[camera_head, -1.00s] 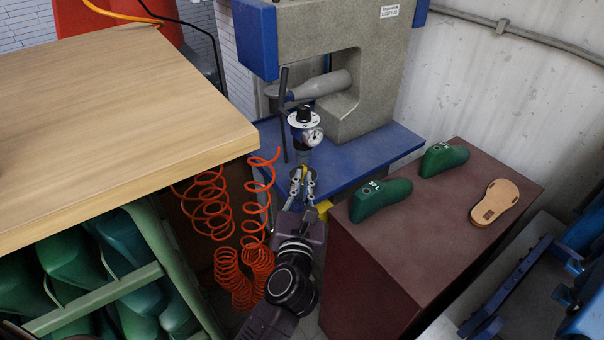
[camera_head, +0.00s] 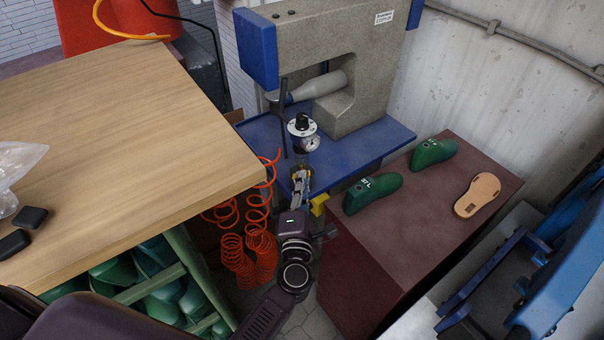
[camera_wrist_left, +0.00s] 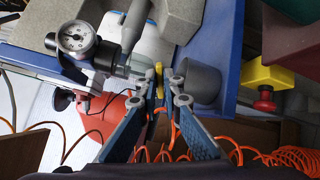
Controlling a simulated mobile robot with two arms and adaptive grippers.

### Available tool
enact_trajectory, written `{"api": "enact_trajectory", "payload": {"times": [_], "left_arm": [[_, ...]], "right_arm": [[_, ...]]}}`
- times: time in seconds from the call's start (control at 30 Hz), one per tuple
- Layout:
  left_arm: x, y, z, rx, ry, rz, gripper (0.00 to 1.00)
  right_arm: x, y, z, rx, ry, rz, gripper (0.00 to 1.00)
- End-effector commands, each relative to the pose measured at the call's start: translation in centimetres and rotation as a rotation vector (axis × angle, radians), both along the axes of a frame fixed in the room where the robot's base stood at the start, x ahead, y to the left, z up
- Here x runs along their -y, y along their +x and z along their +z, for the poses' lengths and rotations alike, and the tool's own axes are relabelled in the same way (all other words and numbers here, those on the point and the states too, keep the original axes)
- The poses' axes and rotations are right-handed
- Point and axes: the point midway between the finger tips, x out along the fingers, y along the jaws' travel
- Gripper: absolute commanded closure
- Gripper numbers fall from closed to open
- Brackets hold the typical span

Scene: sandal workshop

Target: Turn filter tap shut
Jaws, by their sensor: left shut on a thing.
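The filter unit (camera_head: 303,128), with a black knob and a round gauge, stands at the front of the blue press table. Its gauge (camera_wrist_left: 75,38) and grey bowl (camera_wrist_left: 203,84) show in the left wrist view. The yellow tap (camera_wrist_left: 158,74) is a small lever between my left fingertips there. My left gripper (camera_head: 301,179) reaches up from below, under the filter unit, and is shut on the tap. In the left wrist view the fingers (camera_wrist_left: 160,92) close around the tap from both sides. They hide part of it. My right gripper is not in view.
Orange coiled hoses (camera_head: 250,245) hang left of my left arm. A yellow box (camera_head: 319,205) with a red button (camera_wrist_left: 264,104) sits to the right. A brown cabinet (camera_head: 440,215) carries green lasts (camera_head: 372,194) and a sole (camera_head: 477,195). A wooden bench (camera_head: 130,110) is left.

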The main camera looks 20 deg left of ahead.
Motion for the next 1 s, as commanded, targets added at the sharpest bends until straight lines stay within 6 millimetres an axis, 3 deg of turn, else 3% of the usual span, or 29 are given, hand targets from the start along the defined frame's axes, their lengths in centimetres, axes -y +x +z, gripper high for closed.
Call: {"api": "enact_trajectory", "payload": {"times": [0.1, 0.5, 1.0], "left_arm": [[0.1, 0.0, 0.2, -0.027, 0.095, -0.001, 1.00], [0.1, 0.0, -0.1, -0.078, 0.315, -0.001, 1.00], [0.1, 0.0, -0.3, -0.091, 0.368, -0.001, 1.00]], "right_arm": [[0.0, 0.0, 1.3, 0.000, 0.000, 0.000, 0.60], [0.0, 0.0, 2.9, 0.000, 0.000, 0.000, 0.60], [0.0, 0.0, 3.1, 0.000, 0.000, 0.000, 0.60]]}}
